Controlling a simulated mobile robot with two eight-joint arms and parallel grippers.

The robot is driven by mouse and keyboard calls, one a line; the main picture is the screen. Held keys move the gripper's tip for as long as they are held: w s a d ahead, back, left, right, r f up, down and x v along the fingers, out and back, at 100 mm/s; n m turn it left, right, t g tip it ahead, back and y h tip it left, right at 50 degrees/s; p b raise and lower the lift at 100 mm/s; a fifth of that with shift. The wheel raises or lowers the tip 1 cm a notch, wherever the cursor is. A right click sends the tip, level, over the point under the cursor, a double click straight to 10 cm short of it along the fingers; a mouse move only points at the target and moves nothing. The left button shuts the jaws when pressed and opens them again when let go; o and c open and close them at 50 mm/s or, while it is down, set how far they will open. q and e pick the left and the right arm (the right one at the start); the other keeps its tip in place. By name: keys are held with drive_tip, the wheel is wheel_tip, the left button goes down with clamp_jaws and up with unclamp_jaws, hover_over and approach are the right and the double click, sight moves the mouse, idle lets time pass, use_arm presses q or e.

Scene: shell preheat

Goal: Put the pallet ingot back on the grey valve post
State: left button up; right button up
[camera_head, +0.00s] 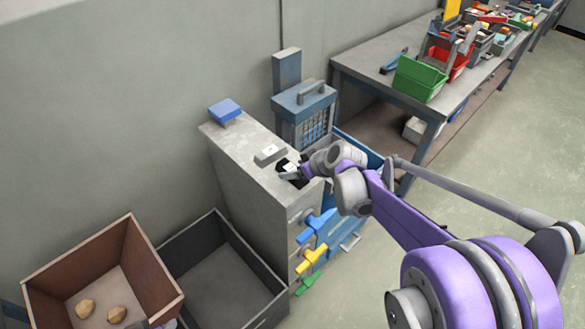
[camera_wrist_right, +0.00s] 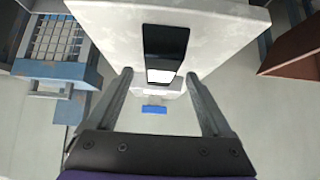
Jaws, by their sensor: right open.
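The grey valve post (camera_head: 235,150) is a tall grey block with blue, yellow and green valve handles low on its near end. A small light grey block (camera_head: 270,154) with a pale patch lies on its top; it may be the pallet ingot, but I cannot be sure. My right gripper (camera_head: 288,171) is at the near part of the post's top, close to this block. In the right wrist view its fingers (camera_wrist_right: 159,75) are apart, with a black strip (camera_wrist_right: 165,42) and a white patch showing between and beyond them.
A blue block (camera_head: 225,110) sits on the post's far end. A blue caged box (camera_head: 304,108) stands close on the right. A dark open bin (camera_head: 213,222) and a brown crate (camera_head: 150,258) holding two tan lumps are on the left. A cluttered workbench (camera_head: 375,62) stands behind.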

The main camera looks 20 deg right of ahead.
drive_tip(key=v, duration=1)
drive_tip(key=s+a+f+m+g+h, duration=0.1)
drive_tip(key=s+a+f, duration=0.3)
drive_tip(key=s, duration=0.5)
drive_tip(key=s+a+f+m+g+h, duration=0.2)
drive_tip(key=s+a+f, duration=0.2)
drive_tip(key=s, duration=0.6)
drive_tip(key=shift+s+a+f+m+p, duration=0.2)
drive_tip(key=shift+s+a+m+p, duration=0.2)
drive_tip(key=shift+a, duration=0.55)
drive_tip(key=shift+w+r+p, duration=0.3)
drive_tip(key=shift+r+p, duration=0.25)
drive_tip(key=shift+r, duration=0.05)
drive_tip(key=shift+s, duration=0.1)
